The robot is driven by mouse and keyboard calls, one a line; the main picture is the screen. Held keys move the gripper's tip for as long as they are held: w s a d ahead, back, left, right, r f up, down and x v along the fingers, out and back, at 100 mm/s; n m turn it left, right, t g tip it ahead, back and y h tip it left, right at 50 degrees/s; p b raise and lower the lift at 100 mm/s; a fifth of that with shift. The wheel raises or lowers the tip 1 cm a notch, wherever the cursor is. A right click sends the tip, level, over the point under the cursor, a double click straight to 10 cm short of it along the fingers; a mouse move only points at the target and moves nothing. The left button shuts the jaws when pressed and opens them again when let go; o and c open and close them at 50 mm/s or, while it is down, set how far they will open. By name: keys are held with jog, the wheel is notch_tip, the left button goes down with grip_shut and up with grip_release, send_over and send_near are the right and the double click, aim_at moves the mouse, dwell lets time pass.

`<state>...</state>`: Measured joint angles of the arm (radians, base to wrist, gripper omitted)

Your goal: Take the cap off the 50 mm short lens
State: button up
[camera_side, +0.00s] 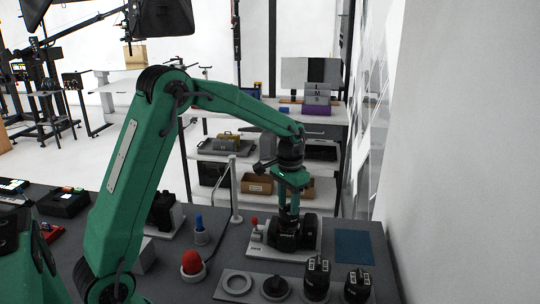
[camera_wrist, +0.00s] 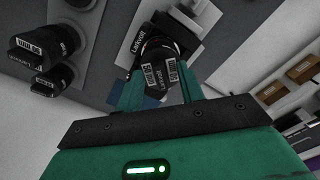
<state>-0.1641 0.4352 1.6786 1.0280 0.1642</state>
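The capped lens (camera_wrist: 160,73) shows between my gripper's two fingers (camera_wrist: 160,92) in the wrist view. Its dark cap carries pale labels on its sides that seem to read 50. In the side view, my gripper (camera_side: 289,198) points straight down above the dark camera body (camera_side: 291,236), which lies on a pale plate. The lens stands upright over the camera there, mostly hidden by the fingers. The camera also shows behind the lens in the wrist view (camera_wrist: 152,36). The fingers sit close on both sides of the cap; I cannot tell whether they touch it.
Two more capped lenses stand at the front, the left one (camera_side: 316,279) and the right one (camera_side: 357,286). A ring-marked plate (camera_side: 229,297) lies left of them. A red knob (camera_side: 192,263) and a blue-topped post (camera_side: 199,231) stand further left. A blue mat (camera_side: 354,247) lies flat and clear.

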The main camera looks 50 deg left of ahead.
aim_at(289, 204)
jog(key=shift+c, duration=0.2)
grip_shut()
jog(key=shift+r, duration=0.15)
jog(key=shift+r, duration=0.45)
notch_tip(289, 204, up, 3)
jog(key=shift+r, duration=0.15)
jog(key=s+d+r, duration=0.4)
jog(key=d+r, duration=0.2)
jog(key=d, duration=0.5)
jog(key=shift+s+r, duration=0.15)
jog(key=shift+r, duration=0.15)
